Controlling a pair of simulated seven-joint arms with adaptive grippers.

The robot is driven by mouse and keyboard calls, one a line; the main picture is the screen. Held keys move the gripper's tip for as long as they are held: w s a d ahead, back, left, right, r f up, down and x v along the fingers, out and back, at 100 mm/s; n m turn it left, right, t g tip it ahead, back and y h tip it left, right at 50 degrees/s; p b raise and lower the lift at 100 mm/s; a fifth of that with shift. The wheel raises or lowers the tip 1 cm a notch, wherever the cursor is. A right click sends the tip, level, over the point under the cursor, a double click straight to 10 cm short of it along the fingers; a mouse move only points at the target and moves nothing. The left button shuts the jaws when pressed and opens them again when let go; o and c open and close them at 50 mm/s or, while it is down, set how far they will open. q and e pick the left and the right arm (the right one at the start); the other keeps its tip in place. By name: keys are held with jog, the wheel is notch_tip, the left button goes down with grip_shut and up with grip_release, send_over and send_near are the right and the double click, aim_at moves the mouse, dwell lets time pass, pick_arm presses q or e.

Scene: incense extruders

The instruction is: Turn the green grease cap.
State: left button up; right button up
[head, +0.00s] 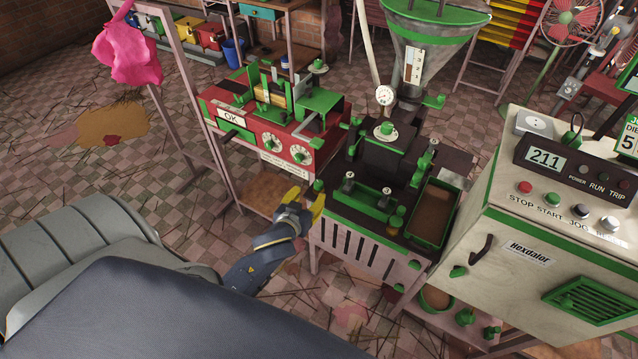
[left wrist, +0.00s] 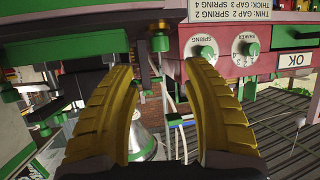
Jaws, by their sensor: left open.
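My left gripper (head: 306,198) has yellow fingers and is at the near left corner of the dark extruder (head: 350,240) in the head view. In the left wrist view the gripper (left wrist: 158,72) is open, with nothing held between its fingers. A small green cap (head: 318,186) sits on that corner, close to the fingertips. What looks like the same green cap (left wrist: 160,43) shows beyond the gap between the fingers in the wrist view. Several similar green knobs are around, so I cannot tell for sure which is the grease cap. My right gripper is not in view.
A red machine (head: 255,130) with two white dials stands left of the extruder. A cream control cabinet (head: 530,220) reading 211 stands at right. A funnel hopper (head: 430,40) rises behind. Straw litters the tiled floor (head: 300,300).

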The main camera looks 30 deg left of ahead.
aim_at(318, 184)
pick_arm(q)
jog(key=x, duration=1)
jog(key=shift+r, duration=0.1)
grip_shut()
